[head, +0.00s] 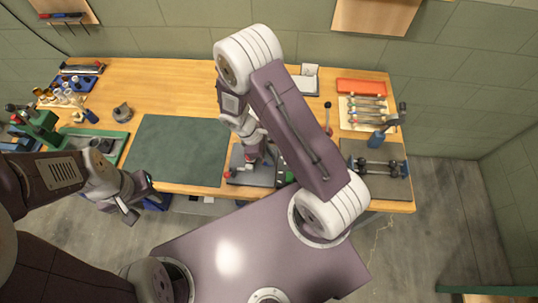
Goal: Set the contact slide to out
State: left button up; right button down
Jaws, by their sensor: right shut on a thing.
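A grey baseplate (236,179) with small red and green parts lies near the front middle of the wooden bench. The contact slide cannot be made out clearly; it appears to be on this plate, largely covered by my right arm. My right gripper (251,160) reaches down over the plate and is shut on a small part there, which I cannot identify with certainty. My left gripper (138,199) hangs off the bench's front edge at the left, its fingers apart and empty.
A dark green mat (178,149) lies clear on the bench (168,99), left of the plate. Right of it, a dark board (359,151) bears a dumbbell-like metal part (383,169). A red box (360,87) and a tray of tools stand behind.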

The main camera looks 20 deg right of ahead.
aim_at(259, 162)
jog(key=c, duration=1.6)
grip_release()
jog(key=shift+r, duration=0.1)
jog(key=o, duration=0.3)
jog(key=shift+w+a, duration=0.2)
jog(key=shift+w, duration=0.1)
jog(key=shift+s+d, duration=0.15)
jog(key=shift+s, duration=0.05)
jog(key=shift+r, duration=0.15)
pick_arm(q)
jog(key=shift+w+a+f+b, duration=0.25)
jog(key=shift+f+b, duration=0.1)
jog(key=shift+f, duration=0.15)
pick_arm(e)
jog(key=v, duration=0.8)
jog(key=shift+w+a+r, duration=0.2)
jog(key=shift+r, duration=0.05)
